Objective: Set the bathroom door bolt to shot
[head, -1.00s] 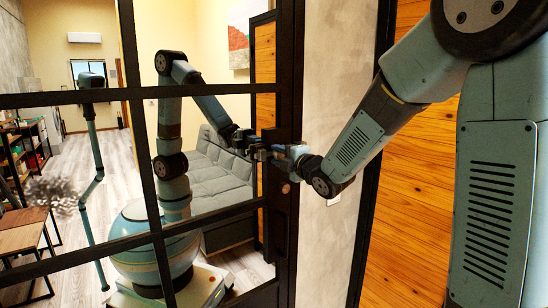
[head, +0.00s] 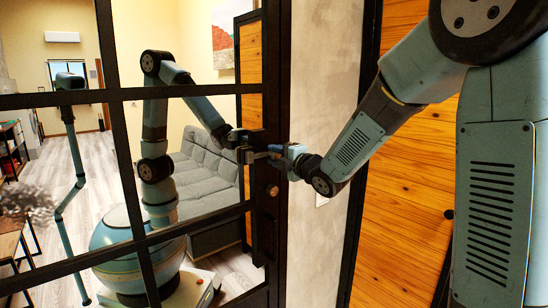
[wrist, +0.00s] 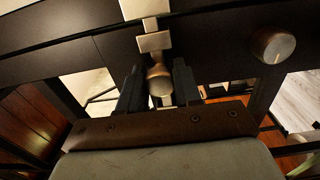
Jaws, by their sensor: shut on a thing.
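The bathroom door bolt (wrist: 153,42) shows in the wrist view as pale metal pieces on the dark door frame, with a rounded bolt knob (wrist: 160,80) at its lower end. My gripper (wrist: 159,88) has its two dark fingers on either side of that knob and is shut on it. In the head view my gripper (head: 277,153) reaches from the right to the door's dark upright, above a round door knob (head: 272,190). My fingers and wrist hide much of the bolt there, so I cannot tell how far it is slid.
The black-framed glass door (head: 188,93) fills the left and reflects my own body and arm. A grey sofa (head: 200,180) shows in the glass. A pale wall strip (head: 330,110) and an orange wooden panel (head: 400,180) stand right of the door.

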